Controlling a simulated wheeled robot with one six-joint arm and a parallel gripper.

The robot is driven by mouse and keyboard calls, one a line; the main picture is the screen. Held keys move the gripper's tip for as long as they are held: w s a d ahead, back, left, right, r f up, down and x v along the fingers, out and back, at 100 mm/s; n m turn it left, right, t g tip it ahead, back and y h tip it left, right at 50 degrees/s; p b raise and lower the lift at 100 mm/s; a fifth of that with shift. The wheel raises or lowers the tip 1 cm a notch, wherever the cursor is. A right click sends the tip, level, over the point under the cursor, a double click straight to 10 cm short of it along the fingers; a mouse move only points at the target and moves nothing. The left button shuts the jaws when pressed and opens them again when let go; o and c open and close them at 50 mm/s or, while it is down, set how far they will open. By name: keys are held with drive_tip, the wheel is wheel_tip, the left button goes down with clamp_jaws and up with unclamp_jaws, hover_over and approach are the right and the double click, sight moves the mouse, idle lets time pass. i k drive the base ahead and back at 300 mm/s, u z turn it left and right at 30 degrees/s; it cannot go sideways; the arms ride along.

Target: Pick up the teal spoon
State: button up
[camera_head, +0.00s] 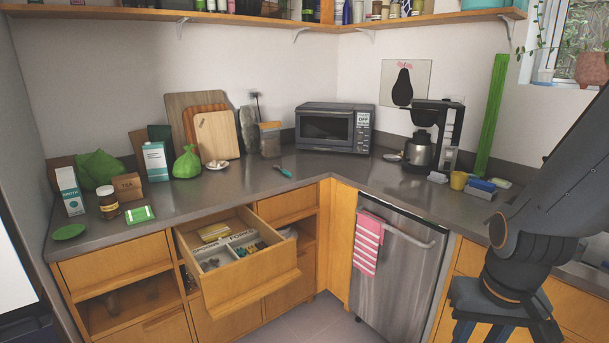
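The teal spoon (283,171) lies on the grey countertop (330,170), near its front edge and left of the inside corner. It is in front of and to the left of the microwave, with nothing touching it that I can see. My dark arm comes in at the right side of the view, well apart from the spoon. The fingers of my gripper do not show, so its opening and contents are hidden.
An open drawer (250,288) with several items juts out below the counter, left of the spoon. Cutting boards (216,136), a glass jar (270,143) and the microwave (333,127) stand behind. A dishwasher (395,263) with a pink striped towel (367,246) is right.

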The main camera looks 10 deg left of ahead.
sight(284, 173)
drive_tip(key=u, duration=0.05)
drive_tip(key=i, duration=1.4)
drive_tip(key=u, duration=0.9)
drive_tip(key=i, duration=1.45)
drive_tip(key=u, duration=0.75)
